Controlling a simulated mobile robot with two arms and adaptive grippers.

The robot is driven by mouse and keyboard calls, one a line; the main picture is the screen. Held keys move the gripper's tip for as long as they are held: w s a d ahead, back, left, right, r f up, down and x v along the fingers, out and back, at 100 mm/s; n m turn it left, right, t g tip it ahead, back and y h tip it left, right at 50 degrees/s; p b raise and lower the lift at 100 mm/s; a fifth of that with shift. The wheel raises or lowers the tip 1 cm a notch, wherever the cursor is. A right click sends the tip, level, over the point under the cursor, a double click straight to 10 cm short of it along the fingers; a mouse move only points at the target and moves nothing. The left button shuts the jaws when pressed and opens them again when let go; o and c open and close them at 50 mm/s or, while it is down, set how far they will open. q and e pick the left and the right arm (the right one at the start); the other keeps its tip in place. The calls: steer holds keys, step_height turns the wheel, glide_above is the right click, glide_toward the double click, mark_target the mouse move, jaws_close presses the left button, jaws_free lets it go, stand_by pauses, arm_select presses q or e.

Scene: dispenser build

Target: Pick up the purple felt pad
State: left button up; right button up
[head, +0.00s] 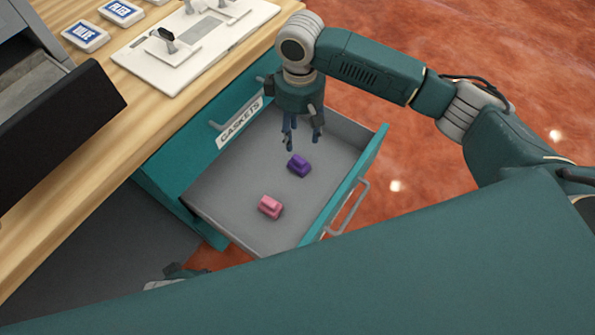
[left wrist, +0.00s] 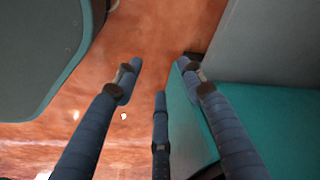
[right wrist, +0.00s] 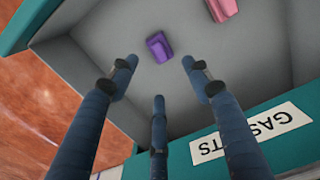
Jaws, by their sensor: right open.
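The purple felt pad (head: 299,166) lies on the grey floor of an open drawer (head: 235,205). It also shows in the right wrist view (right wrist: 160,47), ahead of and between the fingertips. My right gripper (head: 302,145) points down into the drawer, open and empty, a little above and behind the pad. In the right wrist view its fingers (right wrist: 157,75) are spread and apart from the pad. My left gripper (left wrist: 155,80) has its fingers spread with nothing between them, over the floor beside the teal cabinet.
A pink pad (head: 270,206) lies in the same drawer, nearer the front left. The drawer's teal front with its handle (head: 349,207) stands on the right. A GASKETS label (head: 240,122) marks the cabinet. The wooden worktop (head: 110,130) holds a white plate (head: 190,45) and labelled blocks.

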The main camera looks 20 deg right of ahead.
steer(key=b, duration=0.2)
glide_above(300, 157)
steer(key=f, duration=0.6)
steer(key=shift+s+a+f, duration=0.2)
steer(key=shift+s+f, duration=0.1)
steer(key=shift+s, duration=0.05)
steer(key=f, duration=0.1)
steer(key=f+b, duration=0.1)
steer(key=f, duration=0.3)
steer(key=shift+w+d+f+b, duration=0.1)
steer(key=shift+w+d+b, duration=0.15)
steer(key=shift+w+b, duration=0.1)
arm_select(q)
step_height(300, 157, up, 14)
steer(key=t, duration=0.1)
steer(key=shift+s+a+f, duration=0.2)
steer(key=shift+s+f, duration=0.05)
arm_select(e)
steer(key=shift+c, duration=0.3)
steer(key=c, duration=1.1)
